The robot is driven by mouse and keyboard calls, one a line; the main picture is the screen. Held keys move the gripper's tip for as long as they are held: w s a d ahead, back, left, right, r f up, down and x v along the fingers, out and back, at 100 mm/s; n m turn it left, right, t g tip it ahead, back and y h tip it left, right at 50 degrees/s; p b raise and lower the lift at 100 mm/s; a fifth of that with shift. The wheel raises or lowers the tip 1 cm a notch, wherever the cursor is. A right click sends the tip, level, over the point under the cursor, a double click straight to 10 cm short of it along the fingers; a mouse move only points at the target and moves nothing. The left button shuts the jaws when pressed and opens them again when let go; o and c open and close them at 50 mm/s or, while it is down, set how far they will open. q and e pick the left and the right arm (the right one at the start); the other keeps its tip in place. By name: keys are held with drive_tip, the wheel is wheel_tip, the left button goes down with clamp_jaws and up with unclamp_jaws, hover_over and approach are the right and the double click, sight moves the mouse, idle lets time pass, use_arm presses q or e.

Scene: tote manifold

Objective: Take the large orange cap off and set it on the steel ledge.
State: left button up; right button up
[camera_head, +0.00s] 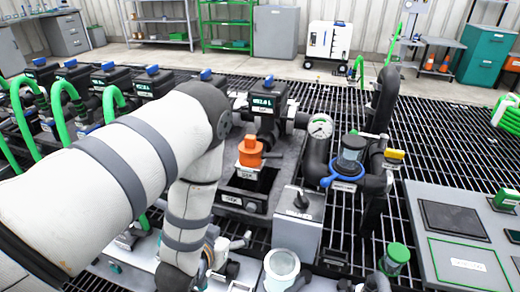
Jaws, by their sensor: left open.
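The large orange cap (250,150) sits upright on a pale fitting of the manifold, just right of my left forearm. My left arm comes in from the left and bends down in front of the manifold. My left gripper (226,262) is low at the bottom of the view, below and in front of the cap and apart from it. It is open, partly cut off and hard to make out among the fittings. I cannot tell for sure which surface is the steel ledge. My right gripper is not visible.
A pressure gauge (320,127) and black pipes stand right of the cap. A grey box with a black knob (300,202) is in front. Green hoses (70,95) and black valve units line the left. A grey panel (425,235) with dark inset areas lies at right.

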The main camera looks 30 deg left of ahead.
sight(249, 145)
use_arm(q)
drive_tip(key=w+a+r+t+y, duration=0.1)
drive_tip(key=w+r+t, duration=0.25)
drive_tip(key=r, duration=0.35)
drive_tip(key=w+a+r+t+y, duration=0.1)
drive_tip(key=w+a+r+t, duration=0.15)
drive_tip(key=w+r, duration=0.3)
drive_tip(key=shift+n, duration=0.3)
drive_tip(key=x, duration=0.3)
drive_tip(key=b+x, duration=0.1)
drive_tip(key=x, duration=0.3)
drive_tip(key=d+x, duration=0.1)
drive_tip(key=x, duration=0.3)
drive_tip(key=shift+w+a+r, duration=0.1)
drive_tip(key=shift+w, duration=0.2)
drive_tip(key=shift+r+h, duration=0.1)
drive_tip(key=shift+h, duration=0.2)
drive_tip(key=c, duration=1.8)
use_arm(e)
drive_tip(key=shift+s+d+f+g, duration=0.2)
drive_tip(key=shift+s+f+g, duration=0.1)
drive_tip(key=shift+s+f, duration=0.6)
